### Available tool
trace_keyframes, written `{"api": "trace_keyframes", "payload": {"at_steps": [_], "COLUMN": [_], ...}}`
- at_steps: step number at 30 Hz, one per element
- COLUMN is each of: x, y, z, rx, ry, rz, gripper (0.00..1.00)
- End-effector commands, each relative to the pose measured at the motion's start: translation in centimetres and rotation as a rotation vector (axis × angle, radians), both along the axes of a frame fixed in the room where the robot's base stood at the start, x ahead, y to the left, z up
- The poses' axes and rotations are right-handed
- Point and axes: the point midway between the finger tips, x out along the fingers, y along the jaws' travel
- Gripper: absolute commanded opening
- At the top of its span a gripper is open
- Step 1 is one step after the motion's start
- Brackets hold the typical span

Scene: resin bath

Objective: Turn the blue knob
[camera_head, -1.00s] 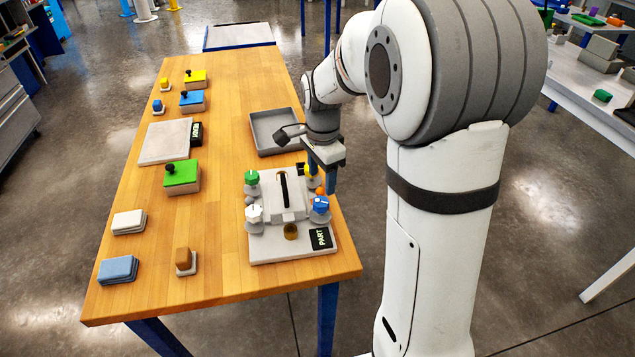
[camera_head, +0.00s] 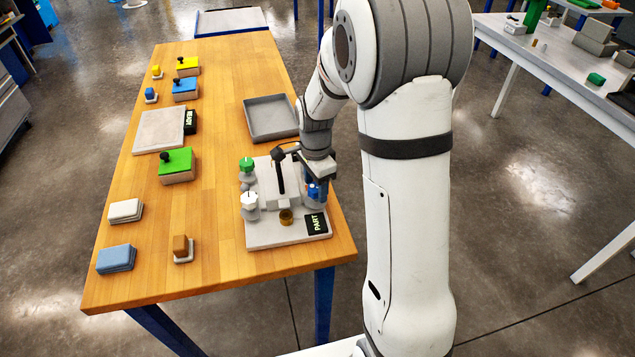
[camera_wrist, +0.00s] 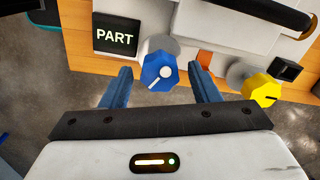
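The blue knob (camera_wrist: 159,71) is a faceted knob with a white pointer line, on the part's fixture near the front right of the table. In the head view the blue knob (camera_head: 313,190) is partly hidden by my gripper (camera_head: 318,188). In the wrist view my gripper (camera_wrist: 163,86) is open, with one blue finger on each side of the knob. A gap shows between the knob and each finger.
The fixture's plate (camera_head: 262,239) also bears a green knob (camera_head: 247,165), a white knob (camera_head: 249,201) and a black handle (camera_head: 280,177). A yellow knob (camera_wrist: 262,91) stands right of the blue one in the wrist view. A grey tray (camera_head: 271,134) lies behind.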

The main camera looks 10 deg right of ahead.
Motion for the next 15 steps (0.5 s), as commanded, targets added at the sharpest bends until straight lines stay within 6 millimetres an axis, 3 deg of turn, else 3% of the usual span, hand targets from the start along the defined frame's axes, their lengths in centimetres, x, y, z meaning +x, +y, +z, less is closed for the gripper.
{"api": "trace_keyframes", "payload": {"at_steps": [15], "x": [0.00], "y": [-0.04], "z": [0.03], "rx": [0.000], "ry": [0.000], "rz": [-0.001], "gripper": [0.13]}}
